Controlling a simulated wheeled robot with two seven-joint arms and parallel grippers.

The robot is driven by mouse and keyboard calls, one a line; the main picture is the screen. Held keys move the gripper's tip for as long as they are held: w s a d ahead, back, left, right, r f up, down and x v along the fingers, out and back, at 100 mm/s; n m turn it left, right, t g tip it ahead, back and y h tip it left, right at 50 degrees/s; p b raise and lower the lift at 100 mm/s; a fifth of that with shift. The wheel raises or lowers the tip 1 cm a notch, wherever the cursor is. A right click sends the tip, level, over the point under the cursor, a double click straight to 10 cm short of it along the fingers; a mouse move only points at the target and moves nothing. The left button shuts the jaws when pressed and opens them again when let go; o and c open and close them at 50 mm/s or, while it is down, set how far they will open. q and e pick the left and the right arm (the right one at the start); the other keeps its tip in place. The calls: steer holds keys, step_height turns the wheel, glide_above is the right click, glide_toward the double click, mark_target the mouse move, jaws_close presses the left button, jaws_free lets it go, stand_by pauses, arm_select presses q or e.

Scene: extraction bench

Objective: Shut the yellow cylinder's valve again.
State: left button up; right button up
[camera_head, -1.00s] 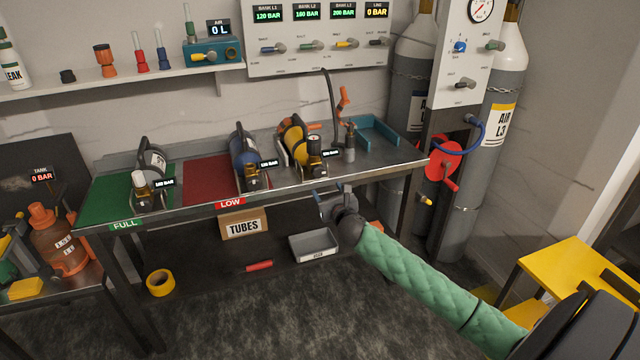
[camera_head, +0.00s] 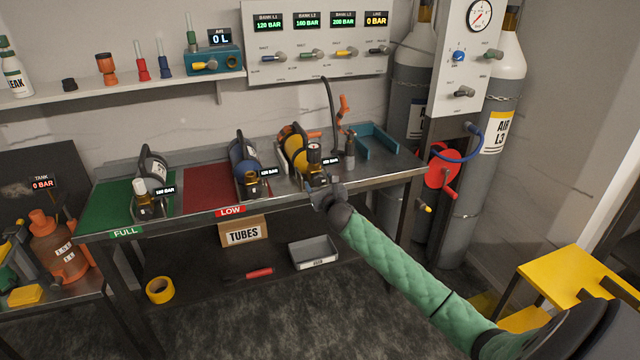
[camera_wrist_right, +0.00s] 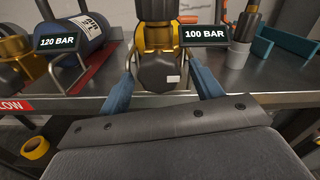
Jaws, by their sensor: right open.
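The yellow cylinder (camera_head: 294,152) lies in a cradle on the steel bench, its brass valve (camera_head: 316,174) facing the front edge. My right gripper (camera_head: 324,194) is at the bench's front edge, just in front of the valve. In the right wrist view the open blue fingers (camera_wrist_right: 162,76) stand to the left and right of the valve's dark front knob (camera_wrist_right: 160,74), with gaps on both sides. The brass valve body (camera_wrist_right: 158,38) shows behind it, with a "100 BAR" sign (camera_wrist_right: 207,36) beside it. My left gripper is not in view.
A blue cylinder (camera_head: 242,152) with a "120 BAR" sign (camera_wrist_right: 57,40) lies to the left. A grey fitting (camera_head: 349,150) and a teal tray (camera_head: 378,142) are to the right. The bench edge (camera_wrist_right: 85,103) runs just under my right fingers.

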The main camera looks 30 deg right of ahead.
steer(key=c, duration=1)
